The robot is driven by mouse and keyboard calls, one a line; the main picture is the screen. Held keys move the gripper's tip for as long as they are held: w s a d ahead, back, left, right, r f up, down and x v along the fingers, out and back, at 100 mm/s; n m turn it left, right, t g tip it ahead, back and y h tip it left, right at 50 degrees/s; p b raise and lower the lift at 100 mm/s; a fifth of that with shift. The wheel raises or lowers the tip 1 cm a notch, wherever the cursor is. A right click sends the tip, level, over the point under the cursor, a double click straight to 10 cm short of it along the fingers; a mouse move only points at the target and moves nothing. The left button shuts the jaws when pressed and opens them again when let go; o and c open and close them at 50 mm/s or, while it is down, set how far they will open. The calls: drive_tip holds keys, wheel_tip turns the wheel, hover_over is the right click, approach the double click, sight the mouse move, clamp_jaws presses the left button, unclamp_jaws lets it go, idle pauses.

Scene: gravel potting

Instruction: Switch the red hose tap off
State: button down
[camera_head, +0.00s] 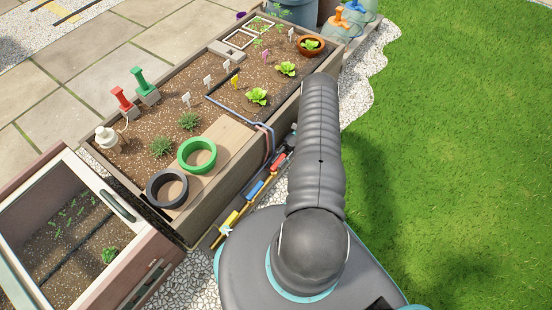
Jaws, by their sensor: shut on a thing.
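A row of coloured pieces runs low along the outer side of the planter bed, beside my arm. The red piece (277,162) looks like the red hose tap, close to the left edge of my arm. A blue piece (254,190) and a yellow piece (230,218) sit further down the row. The lever position of the red tap is too small to tell. My forearm reaches over the bed's right side and hides what lies behind it. My gripper does not show.
A blue hose (240,115) crosses the soil and bends over the bed's edge. Lawn (460,150) is clear at right.

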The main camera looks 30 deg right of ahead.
sight(279, 160)
drive_tip(key=shift+a, duration=0.2)
drive_tip(key=c, duration=1)
unclamp_jaws()
drive_tip(key=shift+c, duration=0.2)
drive_tip(key=shift+d, duration=0.1)
drive_tip(key=shift+r, duration=0.15)
wheel_tip(279, 160, up, 10)
drive_tip(key=shift+f, duration=0.1)
